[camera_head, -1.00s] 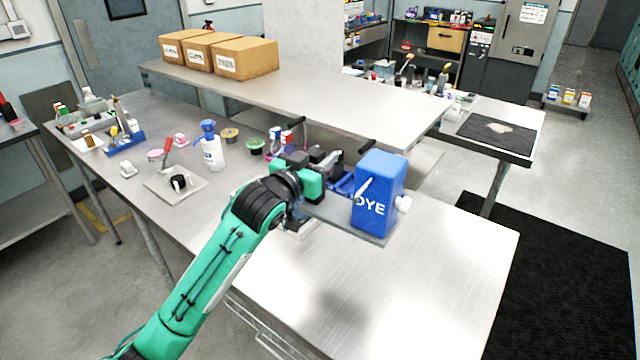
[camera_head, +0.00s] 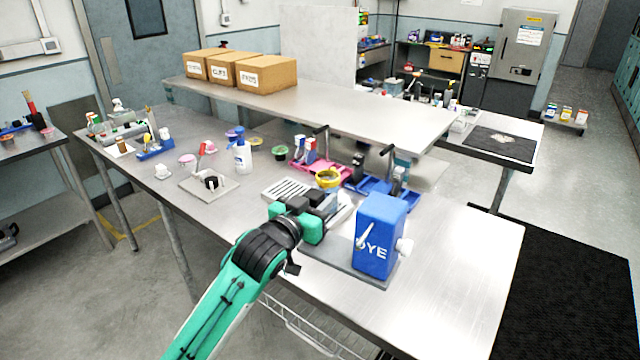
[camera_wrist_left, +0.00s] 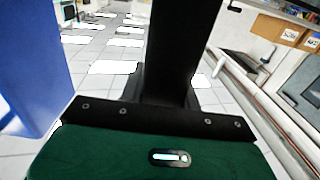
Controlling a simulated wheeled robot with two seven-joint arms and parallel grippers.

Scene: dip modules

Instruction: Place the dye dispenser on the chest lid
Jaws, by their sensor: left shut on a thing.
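The dye dispenser (camera_head: 381,236) is an upright blue box with white DYE lettering, a white lever and a white knob. It stands on a thin grey plate (camera_head: 345,267) over the near table. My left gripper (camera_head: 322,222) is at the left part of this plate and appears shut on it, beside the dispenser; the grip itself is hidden. In the left wrist view, the dispenser's blue side (camera_wrist_left: 35,65) fills the left edge beside a dark finger. I cannot tell whether the plate touches the table. I cannot make out a chest lid for certain. My right gripper is not in view.
The metal table (camera_head: 455,265) is bare to the right and in front of the dispenser. Behind are a pink tray (camera_head: 305,168), a blue tray (camera_head: 372,187), a yellow tape roll (camera_head: 328,178) and a spray bottle (camera_head: 242,155). Cardboard boxes (camera_head: 265,73) stand on the raised shelf.

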